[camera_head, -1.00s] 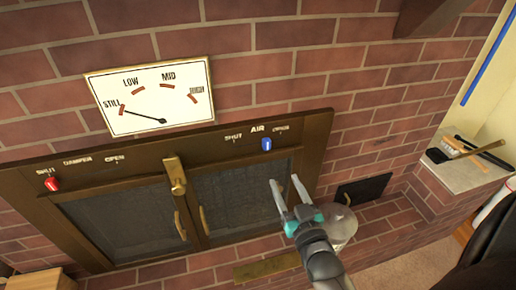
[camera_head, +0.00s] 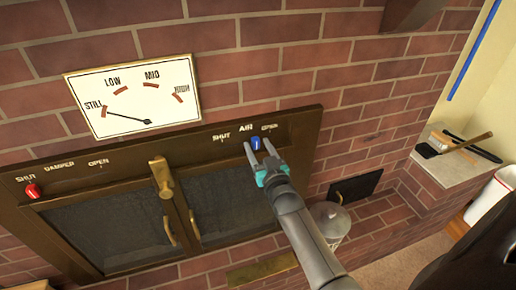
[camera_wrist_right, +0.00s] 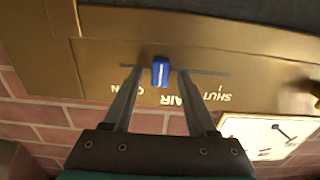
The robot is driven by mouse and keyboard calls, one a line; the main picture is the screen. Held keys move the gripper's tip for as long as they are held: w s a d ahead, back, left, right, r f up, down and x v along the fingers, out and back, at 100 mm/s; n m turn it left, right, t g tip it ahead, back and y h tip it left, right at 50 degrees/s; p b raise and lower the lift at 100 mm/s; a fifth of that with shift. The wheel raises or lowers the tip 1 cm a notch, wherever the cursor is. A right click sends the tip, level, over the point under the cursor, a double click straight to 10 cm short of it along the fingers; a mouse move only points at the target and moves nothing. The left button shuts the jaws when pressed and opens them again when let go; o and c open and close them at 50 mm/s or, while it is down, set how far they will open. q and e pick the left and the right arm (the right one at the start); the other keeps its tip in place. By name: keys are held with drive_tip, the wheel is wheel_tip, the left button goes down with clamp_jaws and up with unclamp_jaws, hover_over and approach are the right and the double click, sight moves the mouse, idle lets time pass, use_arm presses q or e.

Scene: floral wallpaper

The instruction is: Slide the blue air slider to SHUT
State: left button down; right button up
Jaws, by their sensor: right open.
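In the right wrist view the blue slider (camera_wrist_right: 160,72) shows between the fingers, with gaps on both sides. Whether the tips touch the frame I cannot tell. My left gripper is in neither view.
A red damper slider (camera_head: 33,190) sits at SHUT on the left. A brass latch (camera_head: 161,178) hangs between two glass doors. A dial (camera_head: 133,96) above points to STILL.

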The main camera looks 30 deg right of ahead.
drive_tip(key=shift+w+d, duration=0.1)
drive_tip(key=shift+w, duration=0.15)
drive_tip(key=shift+c, duration=0.4)
clamp_jaws()
idle(0.9)
